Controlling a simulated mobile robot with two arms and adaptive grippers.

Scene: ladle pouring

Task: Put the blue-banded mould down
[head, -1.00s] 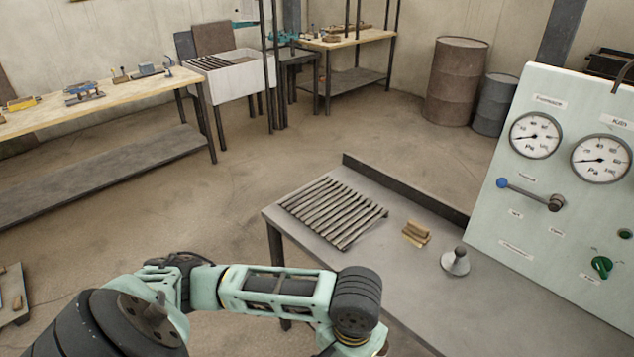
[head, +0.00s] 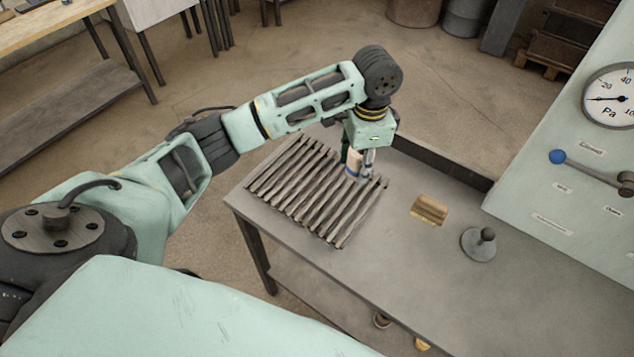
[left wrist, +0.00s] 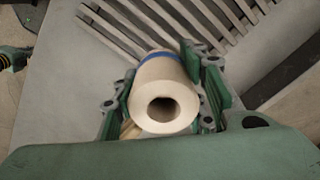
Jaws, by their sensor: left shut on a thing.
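The blue-banded mould (head: 353,165) is a cream cylinder with a blue band. In the left wrist view the mould (left wrist: 165,92) shows its round top opening, with the band towards its far end. My left gripper (head: 360,165) is shut on it, with green fingers on both sides. In the head view they are over the right back part of the slatted rack (head: 312,195) on the grey table. I cannot tell whether the mould's bottom touches the rack. My right gripper is not in view.
On the table (head: 400,280) a small brown-and-yellow block (head: 430,209) and a grey knobbed weight (head: 480,243) stand right of the rack. A dark raised edge (head: 440,163) runs along the back. A gauge panel (head: 570,170) rises at the right. The front table area is clear.

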